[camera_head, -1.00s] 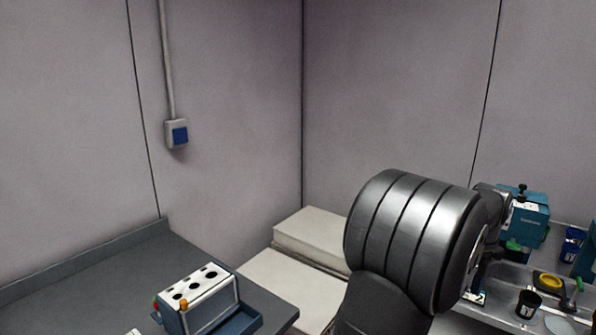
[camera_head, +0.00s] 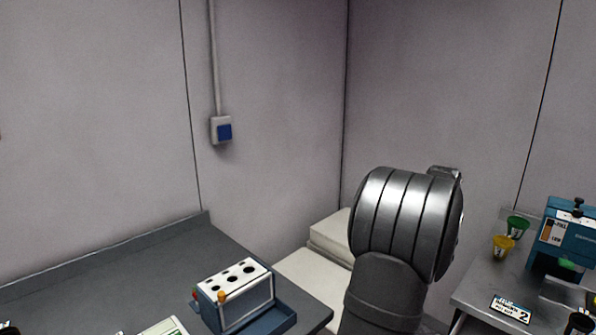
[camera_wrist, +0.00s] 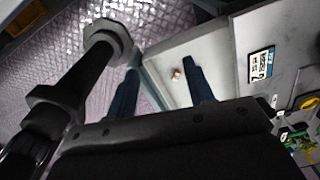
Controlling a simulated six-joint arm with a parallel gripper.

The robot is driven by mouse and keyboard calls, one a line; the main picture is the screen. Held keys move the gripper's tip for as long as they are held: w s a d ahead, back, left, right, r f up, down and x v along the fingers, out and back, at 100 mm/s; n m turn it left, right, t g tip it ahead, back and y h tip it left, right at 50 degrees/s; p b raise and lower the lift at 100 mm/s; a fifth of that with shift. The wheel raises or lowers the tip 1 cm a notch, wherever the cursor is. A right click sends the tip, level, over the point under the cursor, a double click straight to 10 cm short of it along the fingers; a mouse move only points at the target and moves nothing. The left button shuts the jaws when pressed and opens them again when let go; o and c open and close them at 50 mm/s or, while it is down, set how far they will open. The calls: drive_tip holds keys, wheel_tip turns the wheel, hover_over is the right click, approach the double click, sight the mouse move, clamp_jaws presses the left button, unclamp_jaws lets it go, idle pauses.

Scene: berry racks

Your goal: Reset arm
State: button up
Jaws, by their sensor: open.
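My gripper (camera_wrist: 160,66) shows in the wrist view with its two dark blue fingers spread apart. Nothing is held between them. A pale surface and patterned floor lie beyond the fingers, with a small orange-and-white item (camera_wrist: 176,74) in the gap, apart from them. In the head view my grey arm rises at the lower right, and the gripper itself is hidden behind it.
A white-topped rack with holes (camera_head: 243,281) stands on the dark left bench (camera_head: 150,262). A teal machine (camera_head: 567,240), a yellow cup (camera_head: 502,247), a green cup (camera_head: 517,227) and a label card (camera_head: 511,310) are on the right bench. The wall has a blue switch (camera_head: 224,131).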

drive_tip(key=shift+n, duration=0.8)
drive_tip(key=w+a, duration=0.1)
drive_tip(key=a, duration=0.1)
drive_tip(key=w+a, duration=0.2)
drive_tip(key=shift+w+a, duration=0.25)
drive_tip(key=shift+c, duration=0.2)
idle(0.4)
